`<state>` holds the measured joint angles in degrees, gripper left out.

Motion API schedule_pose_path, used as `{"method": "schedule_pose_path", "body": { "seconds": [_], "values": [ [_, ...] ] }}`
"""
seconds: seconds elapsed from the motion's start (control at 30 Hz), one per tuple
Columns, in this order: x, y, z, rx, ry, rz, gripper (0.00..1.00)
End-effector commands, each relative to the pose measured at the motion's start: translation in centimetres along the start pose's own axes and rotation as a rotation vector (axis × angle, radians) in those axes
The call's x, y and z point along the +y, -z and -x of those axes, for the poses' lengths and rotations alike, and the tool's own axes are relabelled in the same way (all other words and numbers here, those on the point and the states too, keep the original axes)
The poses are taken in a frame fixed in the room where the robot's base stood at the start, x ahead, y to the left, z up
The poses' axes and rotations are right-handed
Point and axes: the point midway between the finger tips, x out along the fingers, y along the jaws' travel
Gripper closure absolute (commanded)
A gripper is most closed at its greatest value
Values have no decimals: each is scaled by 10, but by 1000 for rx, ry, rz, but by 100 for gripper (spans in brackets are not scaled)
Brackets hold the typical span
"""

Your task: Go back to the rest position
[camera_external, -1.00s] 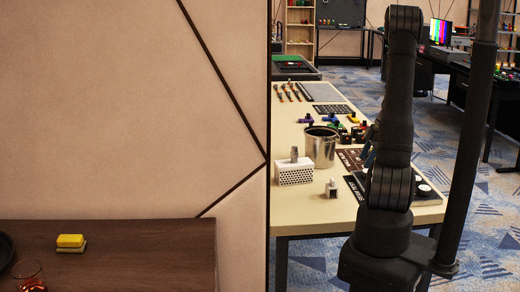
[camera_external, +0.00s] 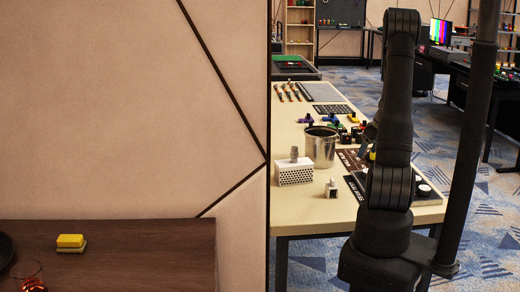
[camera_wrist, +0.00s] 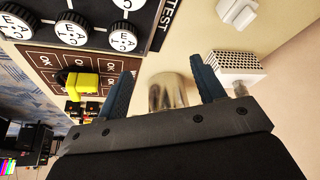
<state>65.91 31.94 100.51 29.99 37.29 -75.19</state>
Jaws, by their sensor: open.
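My gripper (camera_wrist: 160,92) shows in the wrist view with its two dark blue fingers spread apart and nothing between them. Beyond the fingers is the shiny metal can (camera_wrist: 167,92), standing on the table; the gripper is apart from it. In the external view my arm stands folded upright at the right side of the light table (camera_external: 310,215). The gripper is mostly hidden behind the arm there. The same metal can (camera_external: 320,147) stands near the table's middle.
A white perforated box (camera_external: 294,173) and a small white block (camera_external: 331,189) stand left of the arm. A panel with round dials (camera_wrist: 75,28) and a yellow piece (camera_wrist: 83,84) show in the wrist view. A dark pole (camera_external: 468,150) rises right of the arm.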

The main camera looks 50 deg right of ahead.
Motion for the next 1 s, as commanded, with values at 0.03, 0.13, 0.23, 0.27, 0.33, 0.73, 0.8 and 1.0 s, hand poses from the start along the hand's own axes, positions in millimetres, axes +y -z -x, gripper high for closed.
{"method": "schedule_pose_path", "body": {
  "seconds": [0.03,0.13,0.23,0.27,0.33,0.73,0.8,1.0],
  "values": [
    [2,2,-1,0,-11,-28,37],
    [8,6,-2,0,-37,-88,37],
    [12,10,-3,0,-59,-144,37],
    [14,11,-3,0,-66,-160,37],
    [17,13,-3,1,-81,-197,37],
    [30,24,-5,0,-147,-359,37],
    [31,25,-5,0,-153,-372,37],
    [32,26,-5,1,-159,-389,37]
  ]
}}
